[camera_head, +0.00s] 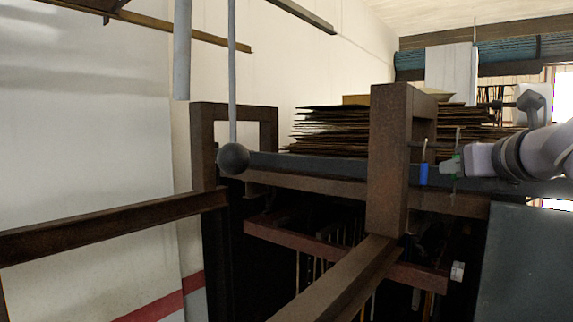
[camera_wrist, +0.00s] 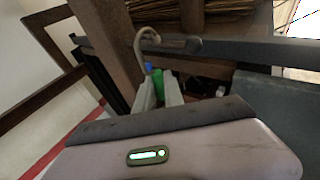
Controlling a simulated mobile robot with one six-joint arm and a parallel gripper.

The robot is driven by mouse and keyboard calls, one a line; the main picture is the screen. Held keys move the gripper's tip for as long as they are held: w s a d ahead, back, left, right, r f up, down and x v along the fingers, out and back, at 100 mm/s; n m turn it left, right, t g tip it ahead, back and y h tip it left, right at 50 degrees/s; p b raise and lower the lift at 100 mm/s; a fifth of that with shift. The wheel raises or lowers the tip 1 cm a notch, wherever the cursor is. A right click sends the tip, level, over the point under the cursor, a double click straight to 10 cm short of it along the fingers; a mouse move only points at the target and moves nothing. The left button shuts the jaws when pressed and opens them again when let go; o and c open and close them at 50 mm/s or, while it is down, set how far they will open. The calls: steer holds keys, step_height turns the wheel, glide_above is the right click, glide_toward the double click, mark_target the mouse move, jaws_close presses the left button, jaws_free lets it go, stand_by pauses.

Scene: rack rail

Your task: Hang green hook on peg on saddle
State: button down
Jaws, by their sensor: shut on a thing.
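The green hook (camera_head: 457,161) has a green body and a thin pale shank. My gripper (camera_head: 449,167) is shut on its body, right of the brown saddle (camera_head: 388,150). In the wrist view my gripper's fingers (camera_wrist: 160,92) hold the green body (camera_wrist: 157,78), and the pale curved top (camera_wrist: 149,33) rises above it. The curve overlaps a dark peg (camera_wrist: 178,44) with a rounded end beside the saddle (camera_wrist: 108,35). I cannot tell whether it rests over the peg or only in front of it. In the head view the peg is small and dark.
A blue piece (camera_head: 423,175) with a pale top hangs between the saddle and my gripper. A dark horizontal rail (camera_head: 305,167) runs behind, with a second brown frame (camera_head: 200,140) at left. Stacked flat sheets (camera_head: 330,130) lie behind the rail.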

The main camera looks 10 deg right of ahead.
steer(key=w+d+f, duration=0.2)
steer(key=w+d, duration=0.1)
steer(key=shift+w+d, duration=0.15)
steer(key=shift+d, duration=0.05)
steer(key=shift+f, duration=0.25)
stand_by(0.5)
steer(key=c, duration=1.4)
jaws_free()
steer(key=shift+o, duration=0.2)
steer(key=b+v, duration=0.3)
steer(key=v, duration=1.4)
steer(key=shift+s+r, duration=0.2)
